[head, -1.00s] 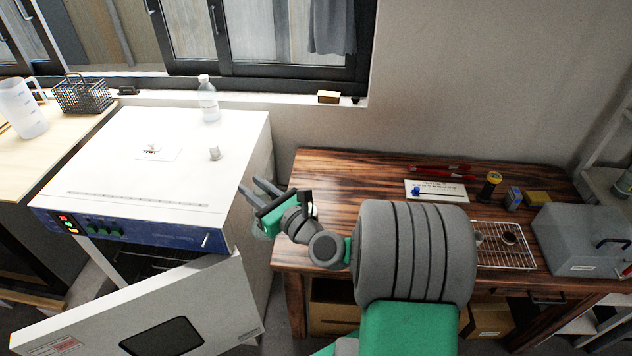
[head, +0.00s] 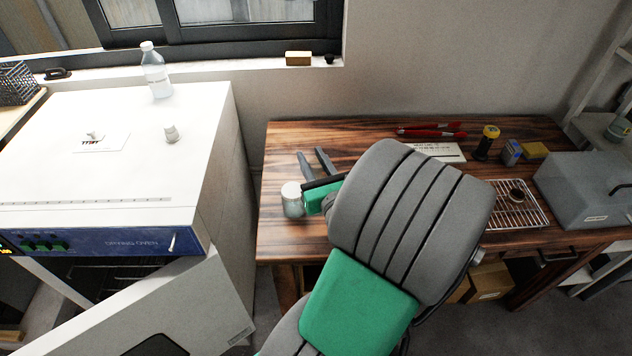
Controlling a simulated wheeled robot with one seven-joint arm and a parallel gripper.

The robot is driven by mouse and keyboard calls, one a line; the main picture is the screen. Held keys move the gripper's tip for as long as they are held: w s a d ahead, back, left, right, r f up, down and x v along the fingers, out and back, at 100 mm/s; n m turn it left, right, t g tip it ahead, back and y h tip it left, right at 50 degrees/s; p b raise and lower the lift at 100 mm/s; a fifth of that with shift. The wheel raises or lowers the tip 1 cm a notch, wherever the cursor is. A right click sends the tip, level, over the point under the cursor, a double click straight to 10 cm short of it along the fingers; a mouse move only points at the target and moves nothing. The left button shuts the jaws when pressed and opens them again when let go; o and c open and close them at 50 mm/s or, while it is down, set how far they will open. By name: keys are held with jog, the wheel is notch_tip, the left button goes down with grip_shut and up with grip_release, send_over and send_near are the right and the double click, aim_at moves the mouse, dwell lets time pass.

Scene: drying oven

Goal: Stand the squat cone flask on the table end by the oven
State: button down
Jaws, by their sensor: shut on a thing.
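The squat cone flask (head: 292,204), a small clear glass vessel with a pale top, shows at the left end of the dark wooden table (head: 285,235), the end by the oven. My gripper (head: 313,156) is over this table end, with its two grey fingers pointing away toward the wall. It is shut on the flask, which shows at the left of the green gripper body. The hold is partly hidden. I cannot tell whether the flask's base touches the tabletop. The white drying oven (head: 110,185) stands to the left, its door (head: 190,300) hanging open.
A gap separates oven and table. A bottle (head: 156,72) and a small pale weight (head: 171,134) stand on the oven. Red tongs (head: 432,132), a label card, a wire rack (head: 505,212) and a grey box (head: 590,192) are farther right. The table's back left is clear.

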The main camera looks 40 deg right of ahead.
jog(key=w+d+f+b, duration=0.3)
jog(key=d+f+b, duration=0.3)
jog(key=b, duration=0.2)
jog(key=w+d+f+b, duration=0.3)
jog(key=d+f+b, duration=0.3)
jog(key=f+b, duration=0.1)
jog(key=shift+d+b, duration=0.2)
jog(key=shift+b, duration=0.35)
jog(key=c, duration=1.1)
grip_release()
jog(key=b+v, duration=0.2)
jog(key=v, duration=1)
jog(key=shift+r+b, duration=0.15)
jog(key=shift+b, duration=0.2)
